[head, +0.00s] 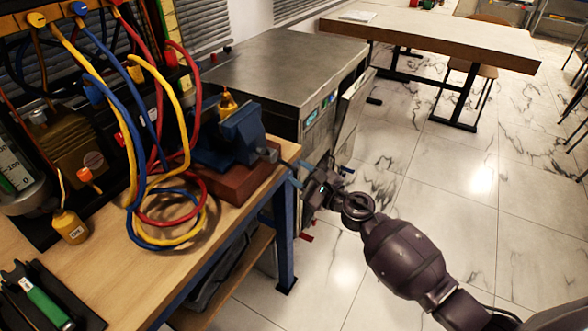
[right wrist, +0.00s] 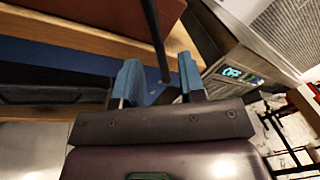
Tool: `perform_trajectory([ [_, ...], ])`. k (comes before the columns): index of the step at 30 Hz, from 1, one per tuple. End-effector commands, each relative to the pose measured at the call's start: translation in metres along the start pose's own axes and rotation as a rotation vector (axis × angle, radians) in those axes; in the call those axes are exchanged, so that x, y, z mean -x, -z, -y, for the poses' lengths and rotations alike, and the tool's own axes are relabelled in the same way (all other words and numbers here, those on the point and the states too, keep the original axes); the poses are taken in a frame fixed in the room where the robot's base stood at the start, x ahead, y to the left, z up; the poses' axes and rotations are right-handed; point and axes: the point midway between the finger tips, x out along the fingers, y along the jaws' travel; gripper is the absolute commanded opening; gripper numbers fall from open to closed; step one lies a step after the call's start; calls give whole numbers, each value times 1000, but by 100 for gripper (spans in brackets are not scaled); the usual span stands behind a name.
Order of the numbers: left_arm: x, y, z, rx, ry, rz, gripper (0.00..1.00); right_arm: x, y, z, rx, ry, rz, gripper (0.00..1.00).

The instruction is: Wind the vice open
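The blue vice (head: 240,133) stands on a red-brown block (head: 243,182) at the right end of the wooden workbench. In the right wrist view, a thin dark bar (right wrist: 155,35), which looks like the vice's handle, comes down from the top edge. My right gripper (head: 298,174) is just right of the vice, beyond the bench edge. In the right wrist view, its two blue fingers (right wrist: 158,78) stand apart. The bar's lower end shows between them, with a gap on both sides. My left gripper is not in view.
Red, yellow and blue cables (head: 165,215) hang in loops left of the vice. A small yellow bottle (head: 70,226) stands on the bench (head: 150,275). A grey metal cabinet (head: 285,70) is close behind the vice. The tiled floor at right is mostly clear.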

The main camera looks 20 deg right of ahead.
Motion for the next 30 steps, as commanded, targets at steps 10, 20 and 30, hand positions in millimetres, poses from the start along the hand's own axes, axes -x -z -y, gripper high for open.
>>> perform_trajectory([
  [10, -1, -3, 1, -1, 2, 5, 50, 62, 2, -2, -1, -1, -3, 37],
  [20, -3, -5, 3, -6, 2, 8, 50, 81, 0, 0, 0, 0, 1, 37],
  [30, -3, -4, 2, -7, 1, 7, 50, 81, 0, 0, 0, 1, 1, 37],
])
